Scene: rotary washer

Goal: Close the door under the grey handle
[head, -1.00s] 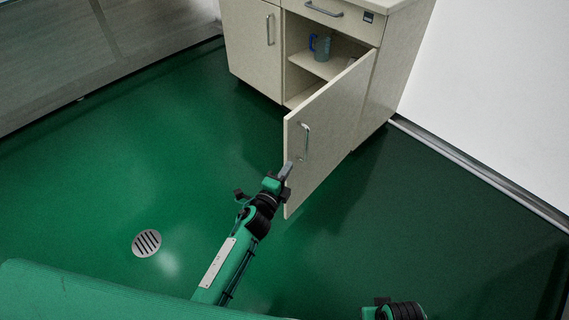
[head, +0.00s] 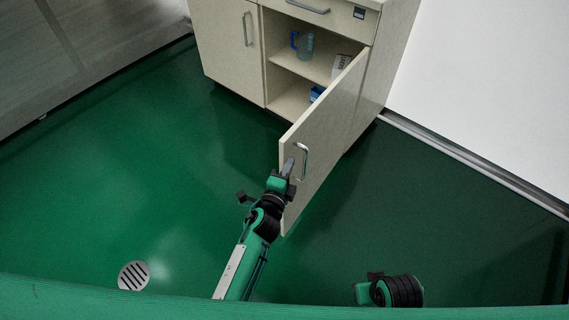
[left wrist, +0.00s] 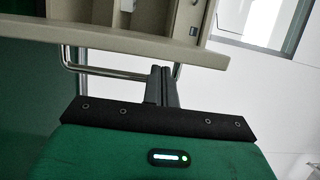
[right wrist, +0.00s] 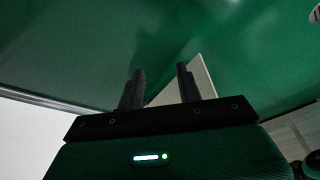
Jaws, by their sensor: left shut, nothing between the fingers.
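The door (head: 325,135) under the grey drawer handle (head: 307,7) stands wide open, jutting from the pale cabinet toward me. It has its own metal bar handle (head: 302,162) near its free edge. My left gripper (head: 288,168) is shut and empty beside that handle, at the door's free edge. In the left wrist view its fingers (left wrist: 162,85) point at the pale panel, with the bar handle (left wrist: 72,68) to their left. I cannot tell whether they touch. My right gripper (right wrist: 160,85) is open and empty, low in the head view (head: 370,285), away from the door.
Inside the cabinet are a blue-handled jug (head: 303,45), a white box (head: 341,66) and a small blue item (head: 316,93). A closed door (head: 228,45) is on the left. A white wall (head: 480,80) rises at right. The green floor is clear around a round drain (head: 133,275).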

